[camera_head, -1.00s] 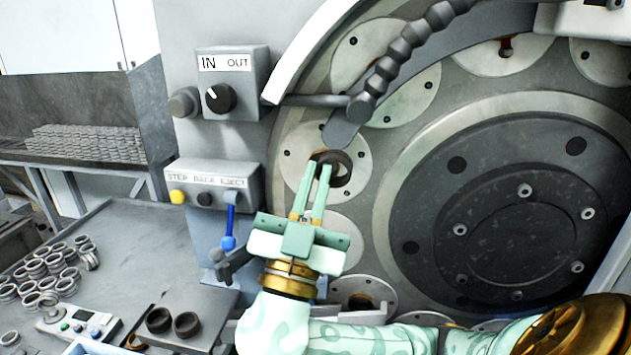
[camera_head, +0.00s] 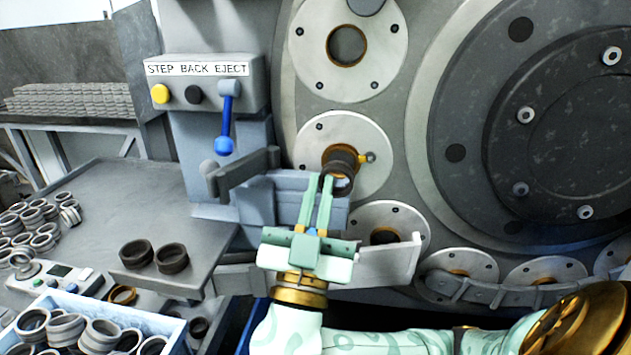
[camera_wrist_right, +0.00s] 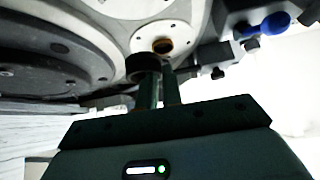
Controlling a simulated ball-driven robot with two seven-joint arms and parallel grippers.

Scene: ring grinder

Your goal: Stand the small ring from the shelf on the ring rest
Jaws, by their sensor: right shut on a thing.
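A small dark ring (camera_head: 343,168) is in my right gripper (camera_head: 333,182), whose two pale green fingers are shut on it. The gripper points up and away, in front of a brass-coloured socket (camera_head: 341,152) in a round plate of the machine. The ring overlaps the socket's lower edge; I cannot tell whether they touch. In the right wrist view the ring (camera_wrist_right: 141,64) shows dark at the fingertips, left of a brass-coloured hole (camera_wrist_right: 162,45). Two dark rings (camera_head: 137,253) (camera_head: 171,258) lie on the grey shelf (camera_head: 160,210). I cannot pick out the ring rest for sure. My left gripper is not in view.
A control box (camera_head: 205,85) with a blue lever (camera_head: 227,120) is left of the plates. A grey-blue block (camera_head: 285,195) and a pale guard (camera_head: 392,262) flank my gripper. A bin of rings (camera_head: 160,330) is at lower left. Several loose rings lie on the left.

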